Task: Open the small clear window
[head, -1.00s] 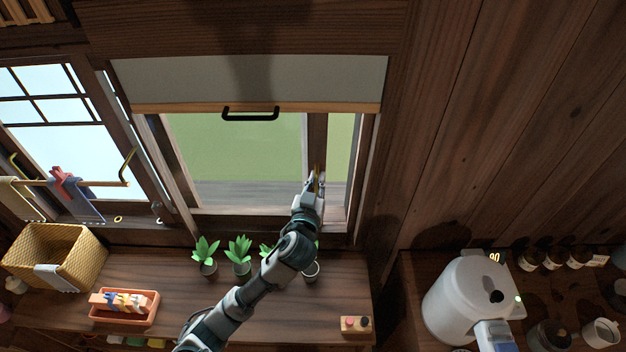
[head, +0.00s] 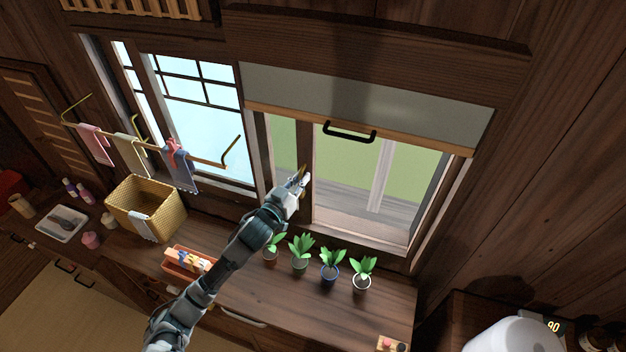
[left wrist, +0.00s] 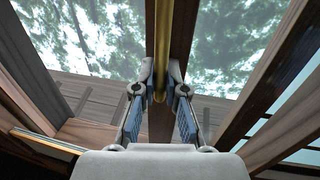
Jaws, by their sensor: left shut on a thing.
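The small clear window (head: 345,170) is the right-hand one, with a blind lowered over its top. Its sliding pane has a dark wooden stile (head: 306,140), now near the left side of the frame. A wide stretch to the right of the stile shows the green outside and a pale post. My left gripper (head: 298,181) is at the stile, shut on an upright brass handle. In the left wrist view the brass handle (left wrist: 163,35) runs between the two fingers (left wrist: 160,92). My right gripper is not in view.
The grey blind (head: 360,100) has a black pull (head: 349,132). Several potted plants (head: 330,266) stand on the counter below the window. A peg tray (head: 188,262) and a wicker basket (head: 146,207) are to the left. A towel rail (head: 150,148) juts out before the left window.

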